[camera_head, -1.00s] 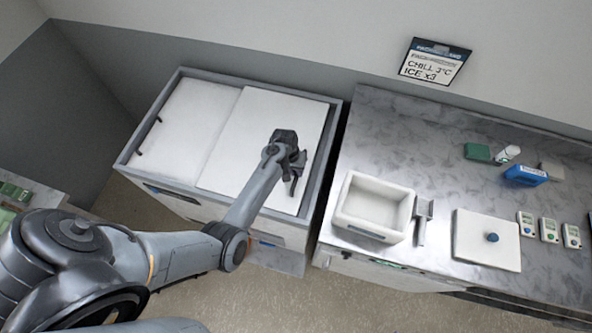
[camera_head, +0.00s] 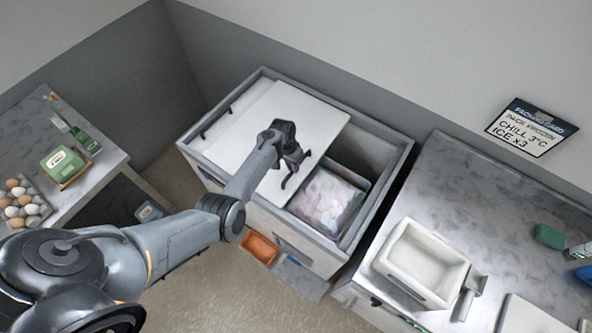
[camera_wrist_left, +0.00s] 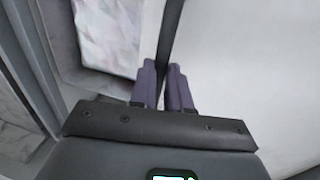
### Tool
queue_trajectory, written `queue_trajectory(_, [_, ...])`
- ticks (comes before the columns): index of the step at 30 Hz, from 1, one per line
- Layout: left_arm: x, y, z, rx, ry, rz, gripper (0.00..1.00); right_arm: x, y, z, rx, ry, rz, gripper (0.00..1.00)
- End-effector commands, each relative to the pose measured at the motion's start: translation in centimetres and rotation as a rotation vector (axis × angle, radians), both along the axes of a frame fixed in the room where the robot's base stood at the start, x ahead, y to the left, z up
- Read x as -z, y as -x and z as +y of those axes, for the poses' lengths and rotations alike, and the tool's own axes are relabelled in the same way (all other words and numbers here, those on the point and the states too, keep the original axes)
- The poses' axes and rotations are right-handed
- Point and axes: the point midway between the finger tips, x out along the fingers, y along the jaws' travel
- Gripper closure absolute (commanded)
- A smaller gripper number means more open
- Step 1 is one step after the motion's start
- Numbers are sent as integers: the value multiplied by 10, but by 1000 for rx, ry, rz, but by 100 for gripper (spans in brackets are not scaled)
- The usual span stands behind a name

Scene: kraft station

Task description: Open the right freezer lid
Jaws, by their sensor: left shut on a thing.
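The chest freezer (camera_head: 350,255) stands in the middle of the head view. Its white right lid (camera_head: 308,115) lies over the left part, covering most of the left lid (camera_head: 246,98). The freezer's right part is uncovered, and a bin of pale bags (camera_head: 328,200) shows inside. My left gripper (camera_head: 294,172) is at the right lid's right edge. In the left wrist view its fingers (camera_wrist_left: 166,88) are shut on a dark handle strip (camera_wrist_left: 171,35) along the white lid. The exact grip point is hidden in the head view. My right gripper is out of view.
A counter on the right holds a white foam box (camera_head: 425,262) and a metal scoop (camera_head: 470,296). A left counter holds an egg tray (camera_head: 22,205) and a green carton (camera_head: 64,164). An orange bin (camera_head: 260,248) sits low at the freezer's front.

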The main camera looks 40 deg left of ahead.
Motion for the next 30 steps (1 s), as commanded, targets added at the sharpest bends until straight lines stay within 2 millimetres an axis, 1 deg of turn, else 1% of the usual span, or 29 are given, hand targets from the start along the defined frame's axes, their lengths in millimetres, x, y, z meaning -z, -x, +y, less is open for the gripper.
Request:
queue_trajectory(3, [0,0,3,2,0,1,100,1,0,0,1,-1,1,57])
queue_trajectory(12, [0,0,3,2,0,1,100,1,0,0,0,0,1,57])
queue_trajectory(13, [0,0,3,2,0,1,79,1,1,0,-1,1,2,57])
queue_trajectory(17, [0,0,3,2,0,1,59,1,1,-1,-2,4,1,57])
queue_trajectory(26, [0,0,3,2,0,0,58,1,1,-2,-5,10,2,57])
queue_trajectory(30, [-8,0,4,2,1,-1,58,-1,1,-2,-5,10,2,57])
